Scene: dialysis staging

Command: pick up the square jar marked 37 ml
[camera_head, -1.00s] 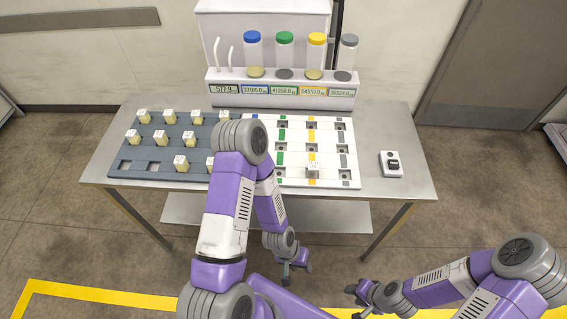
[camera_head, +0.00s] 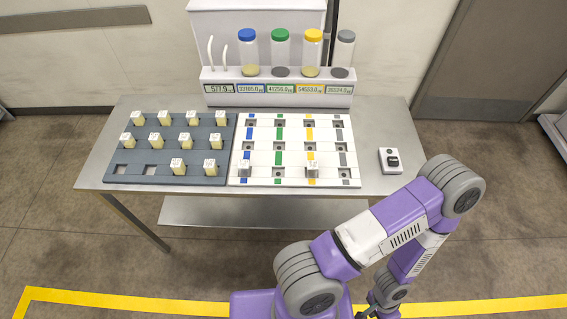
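Small square cream jars with pale lids stand in rows on a dark grey tray (camera_head: 128,181) on the left of the table. Two front jars are the nearer left one (camera_head: 178,167) and the nearer right one (camera_head: 210,167). Two more jars stand in the front row of a white tray, one on the blue column (camera_head: 244,168) and one on the yellow column (camera_head: 312,168). The lid markings are too small to read, so I cannot tell which jar is 37 ml. My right gripper (camera_head: 367,312) is at the bottom edge, mostly cut off, far from the jars. My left gripper is out of view.
The white tray (camera_head: 262,146) has blue, green, yellow and grey columns. Behind it stands a dispenser (camera_head: 214,76) with capped bottles and number displays. A small device with a black switch (camera_head: 390,160) lies on the bare right part of the metal table (camera_head: 375,130).

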